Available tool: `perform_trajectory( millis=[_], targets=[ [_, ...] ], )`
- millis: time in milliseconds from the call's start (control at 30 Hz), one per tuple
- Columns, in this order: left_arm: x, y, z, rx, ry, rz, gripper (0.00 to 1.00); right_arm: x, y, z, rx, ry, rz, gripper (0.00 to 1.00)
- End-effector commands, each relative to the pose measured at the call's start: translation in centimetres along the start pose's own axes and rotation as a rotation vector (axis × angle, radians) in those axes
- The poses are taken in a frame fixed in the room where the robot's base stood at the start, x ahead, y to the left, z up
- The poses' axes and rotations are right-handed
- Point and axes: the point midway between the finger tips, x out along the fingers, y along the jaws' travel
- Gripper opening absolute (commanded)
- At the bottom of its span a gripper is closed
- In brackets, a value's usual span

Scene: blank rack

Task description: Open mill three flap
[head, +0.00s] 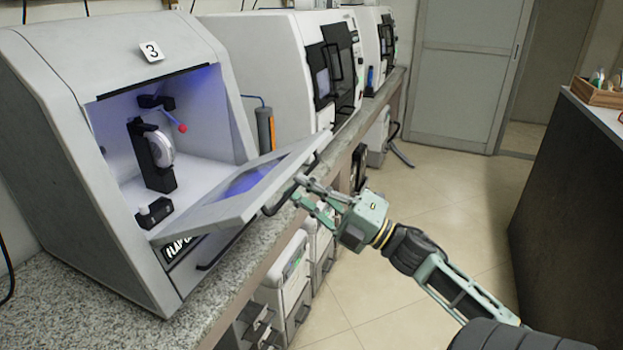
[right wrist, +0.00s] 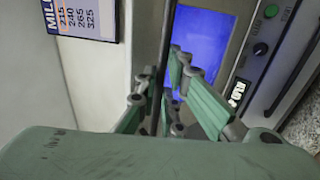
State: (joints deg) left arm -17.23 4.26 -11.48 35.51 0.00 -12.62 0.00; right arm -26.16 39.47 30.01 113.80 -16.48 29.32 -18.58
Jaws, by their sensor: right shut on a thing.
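Mill three (head: 60,130) is a white machine marked with a "3" sign on the counter at the left of the head view. Its flap (head: 235,190) is folded down and outward, tilted, so the lit chamber is open to view. My right gripper (head: 285,203) is at the flap's outer edge, shut on the flap's dark handle (head: 272,207). In the right wrist view the green fingers (right wrist: 172,95) are on either side of the dark handle bar (right wrist: 160,50). The blue window (right wrist: 203,40) shows behind them. My left gripper is not in view.
The granite counter (head: 80,300) runs along the wall, with two more white machines (head: 270,55) further back. White units (head: 285,285) stand under it. The floor (head: 430,220) between the counter and the dark bench (head: 570,190) at right is clear.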

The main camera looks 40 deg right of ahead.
Motion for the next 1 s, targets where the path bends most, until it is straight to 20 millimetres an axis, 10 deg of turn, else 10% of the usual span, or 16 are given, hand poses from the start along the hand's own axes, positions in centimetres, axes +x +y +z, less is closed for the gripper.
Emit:
perform_trajectory(
  millis=[300,500,1000],
  targets=[
    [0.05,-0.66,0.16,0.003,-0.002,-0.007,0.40,-0.11,-0.83,-0.02,0.003,-0.005,-0.016,0.00],
    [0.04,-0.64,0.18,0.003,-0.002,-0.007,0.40,-0.08,-0.73,-0.05,0.004,-0.003,-0.014,0.25],
    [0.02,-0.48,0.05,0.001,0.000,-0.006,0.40,-0.21,-0.39,-0.03,0.004,-0.002,-0.006,0.25]
  ],
)
